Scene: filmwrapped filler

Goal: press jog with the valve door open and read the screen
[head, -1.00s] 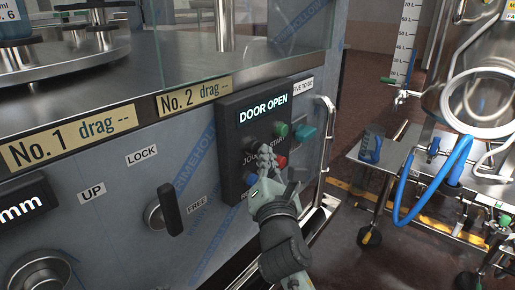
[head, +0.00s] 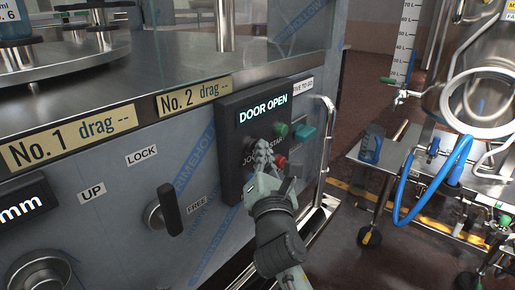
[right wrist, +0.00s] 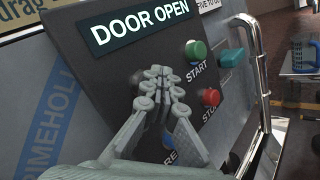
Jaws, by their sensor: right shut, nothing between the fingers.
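The dark control panel (head: 229,125) on the grey machine front carries a lit screen (head: 263,109) reading "DOOR OPEN"; the wrist view shows the same words on the screen (right wrist: 139,23). My right gripper (head: 261,147) is shut and empty, its fingertips in front of the panel at the jog button's place, above the partly covered "JO…" label. The fingers hide most of that button, and I cannot tell whether they touch it. In the wrist view the fingertips (right wrist: 158,75) stand left of the green start button (right wrist: 196,50). I cannot make out the valve door. My left gripper is out of view.
A red stop button (right wrist: 211,97), a blue button (right wrist: 168,138) and a teal block (head: 306,132) are close by. A metal rail (head: 328,145) stands right of the panel. A black handle (head: 170,208) is at lower left. A steel cart (head: 380,165) stands at right.

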